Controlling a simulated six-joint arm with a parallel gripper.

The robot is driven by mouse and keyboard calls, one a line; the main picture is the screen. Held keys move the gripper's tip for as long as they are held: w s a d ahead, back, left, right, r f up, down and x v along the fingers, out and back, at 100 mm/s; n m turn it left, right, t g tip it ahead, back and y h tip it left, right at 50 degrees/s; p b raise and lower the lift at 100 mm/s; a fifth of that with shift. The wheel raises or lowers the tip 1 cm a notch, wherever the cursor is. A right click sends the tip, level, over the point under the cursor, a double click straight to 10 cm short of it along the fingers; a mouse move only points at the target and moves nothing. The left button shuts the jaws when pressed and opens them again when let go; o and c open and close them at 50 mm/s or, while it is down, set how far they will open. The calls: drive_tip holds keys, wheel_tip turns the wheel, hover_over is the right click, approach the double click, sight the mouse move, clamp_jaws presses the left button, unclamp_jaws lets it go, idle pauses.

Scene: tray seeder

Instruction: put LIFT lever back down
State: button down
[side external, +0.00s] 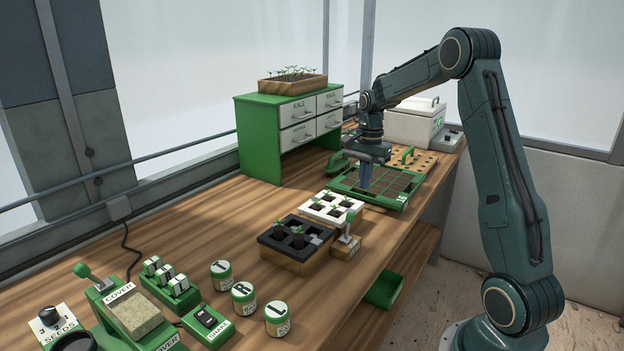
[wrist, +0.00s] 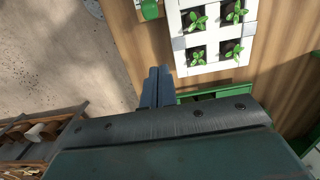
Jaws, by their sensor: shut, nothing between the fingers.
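The lever has a green knob (side external: 349,217) on a grey stem and stands roughly upright on a small wooden block (side external: 346,247). The block's label is too small to read with certainty. The knob (wrist: 149,8) also shows at the top edge of the wrist view, seen from above. My gripper (side external: 366,186) is shut and empty, pointing down over the near part of the green-framed grid tray, beyond the lever and apart from it. Its closed fingers (wrist: 158,72) show in the wrist view, where the gripper body hides much of the green-framed tray.
A white seedling tray (side external: 331,208) and a black one (side external: 295,244) stand beside the lever. The green-framed grid tray (side external: 411,204) lies under my gripper. A green drawer cabinet (side external: 262,145) stands behind. Several labelled jars and the COVER station (side external: 130,309) are in front.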

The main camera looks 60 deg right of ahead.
sight(350, 213)
drive_tip(key=f, duration=0.8)
drive_tip(key=shift+a+f, duration=0.15)
drive_tip(key=shift+a, duration=0.15)
drive_tip(key=shift+a+r, duration=0.3)
drive_tip(key=shift+a, duration=0.3)
drive_tip(key=shift+a+r, duration=0.3)
drive_tip(key=shift+a, duration=0.35)
drive_tip(key=shift+a+r, duration=0.3)
drive_tip(key=shift+a, duration=0.3)
drive_tip(key=shift+a+r+h, duration=0.25)
drive_tip(key=shift+a+h, duration=0.1)
drive_tip(key=shift+h, duration=0.15)
drive_tip(key=shift+a+r+h, duration=0.3)
drive_tip(key=shift+a+h, duration=0.4)
drive_tip(key=shift+h, duration=0.2)
drive_tip(key=shift+a+r+h, duration=0.2)
drive_tip(key=shift+a+h, duration=0.7)
drive_tip(key=shift+h, duration=0.2)
drive_tip(key=a+h, duration=0.3)
drive_tip(key=shift+h, duration=0.3)
drive_tip(key=shift+a+f, duration=0.1)
drive_tip(key=shift+a, duration=0.2)
drive_tip(key=shift+a+f, duration=0.1)
drive_tip(key=shift+a, duration=0.05)
